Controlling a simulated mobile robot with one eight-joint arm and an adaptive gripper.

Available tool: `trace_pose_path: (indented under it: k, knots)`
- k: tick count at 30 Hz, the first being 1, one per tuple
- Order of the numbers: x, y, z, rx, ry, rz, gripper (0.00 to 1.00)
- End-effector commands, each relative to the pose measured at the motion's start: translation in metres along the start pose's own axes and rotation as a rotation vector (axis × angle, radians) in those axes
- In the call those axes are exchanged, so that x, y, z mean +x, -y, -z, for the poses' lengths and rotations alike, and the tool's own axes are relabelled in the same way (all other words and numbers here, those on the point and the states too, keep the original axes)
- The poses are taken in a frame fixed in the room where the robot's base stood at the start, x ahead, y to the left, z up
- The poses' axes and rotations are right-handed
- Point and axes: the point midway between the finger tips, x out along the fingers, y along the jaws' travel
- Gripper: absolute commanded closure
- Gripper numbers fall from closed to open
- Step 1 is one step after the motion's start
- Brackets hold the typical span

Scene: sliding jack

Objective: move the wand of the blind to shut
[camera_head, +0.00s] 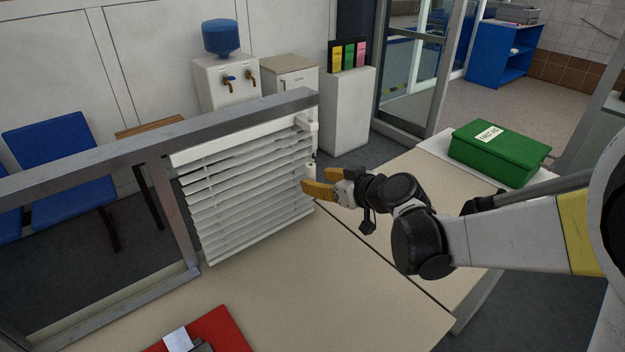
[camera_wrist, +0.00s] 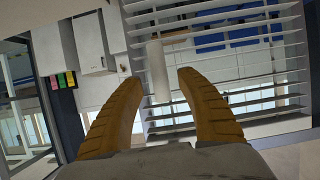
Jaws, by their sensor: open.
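A white slatted blind (camera_head: 245,190) hangs in a grey frame standing on the desk. Its slats are tilted with gaps between them, and things behind show through in the wrist view (camera_wrist: 222,62). The wand (camera_head: 310,172) is a short white rod at the blind's right side; it also shows in the wrist view (camera_wrist: 158,70). My gripper (camera_head: 312,188) is open beside the wand, with its orange fingers (camera_wrist: 160,88) reaching toward the blind. In the wrist view the wand's lower end lies between the two fingertips. I cannot tell whether either finger touches it.
The grey frame's top rail (camera_head: 150,140) runs above the blind. A green first-aid box (camera_head: 498,152) stands on the desk at the right. A red item (camera_head: 215,330) lies at the front. The desk (camera_head: 330,285) between is clear.

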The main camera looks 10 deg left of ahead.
Motion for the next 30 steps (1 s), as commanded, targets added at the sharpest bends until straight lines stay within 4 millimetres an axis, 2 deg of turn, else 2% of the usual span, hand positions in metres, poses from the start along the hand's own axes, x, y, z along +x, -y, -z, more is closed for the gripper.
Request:
trace_pose_path:
  k: [1, 6, 17, 18, 22, 30]
  knots:
    - [0.011, 0.001, -0.002, -0.001, 0.0, 0.002, 0.55]
    - [0.031, 0.001, -0.001, -0.001, 0.001, 0.001, 0.55]
    - [0.038, 0.0, 0.0, 0.0, 0.0, 0.0, 0.55]
    - [0.038, 0.0, 0.0, 0.0, 0.0, 0.0, 0.6]
    - [0.037, 0.0, 0.0, 0.0, 0.0, 0.0, 1.0]
    - [0.038, 0.0, -0.001, 0.0, 0.0, 0.0, 1.0]
